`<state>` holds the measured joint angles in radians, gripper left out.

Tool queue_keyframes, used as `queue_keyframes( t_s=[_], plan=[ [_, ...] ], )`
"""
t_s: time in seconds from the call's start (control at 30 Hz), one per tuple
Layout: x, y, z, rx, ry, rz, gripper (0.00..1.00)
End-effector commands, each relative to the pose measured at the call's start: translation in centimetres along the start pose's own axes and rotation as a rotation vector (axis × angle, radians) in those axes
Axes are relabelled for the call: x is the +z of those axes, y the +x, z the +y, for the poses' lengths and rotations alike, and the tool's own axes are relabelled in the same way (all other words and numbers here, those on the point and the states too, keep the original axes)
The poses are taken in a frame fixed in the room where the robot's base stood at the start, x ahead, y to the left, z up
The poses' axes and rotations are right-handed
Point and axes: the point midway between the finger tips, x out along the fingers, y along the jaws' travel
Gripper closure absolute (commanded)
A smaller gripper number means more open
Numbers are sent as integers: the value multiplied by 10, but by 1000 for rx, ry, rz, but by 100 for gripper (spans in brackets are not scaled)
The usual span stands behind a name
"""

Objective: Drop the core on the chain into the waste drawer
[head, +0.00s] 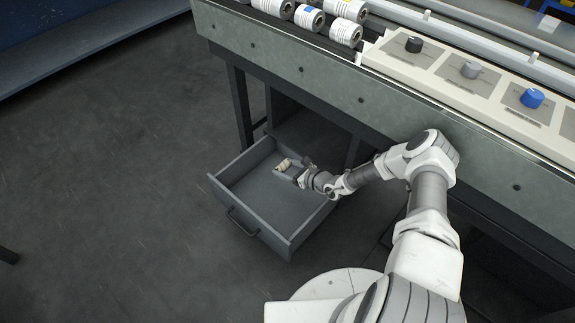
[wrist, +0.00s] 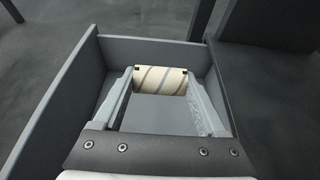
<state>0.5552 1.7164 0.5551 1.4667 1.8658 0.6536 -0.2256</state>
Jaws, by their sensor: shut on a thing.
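The core (wrist: 160,80) is a short cream tube with grey diagonal stripes. My gripper (wrist: 160,84) is shut on it, with one finger at each end of the tube in the wrist view. In the head view the core (head: 284,164) shows small at the tip of my gripper (head: 287,169). The waste drawer (head: 233,206) is a grey open box pulled out under the machine. I cannot tell how high the core is above the drawer floor. The visible drawer floor is bare.
The machine frame (head: 300,70) runs above the drawer, with a dark table leg (head: 240,108) beside it. Several white rolls (head: 308,17) lie on top at the upper left. A panel with knobs (head: 470,70) is at the right. The floor left of the drawer is clear.

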Motion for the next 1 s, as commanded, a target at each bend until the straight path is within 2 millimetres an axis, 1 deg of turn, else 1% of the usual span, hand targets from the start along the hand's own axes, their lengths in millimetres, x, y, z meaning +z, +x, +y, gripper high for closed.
queue_keyframes(
  t_s=[0.27,0.3,0.37,0.4,0.77,1.0],
  plan=[
    [-1,1,1,-1,0,-1,77],
    [-1,1,1,-1,0,-1,19],
    [-1,1,1,-1,0,0,8],
    [-1,1,1,-1,0,0,1],
    [0,-1,0,0,-1,0,0],
    [4,-10,-5,3,-3,0,0]
  ],
)
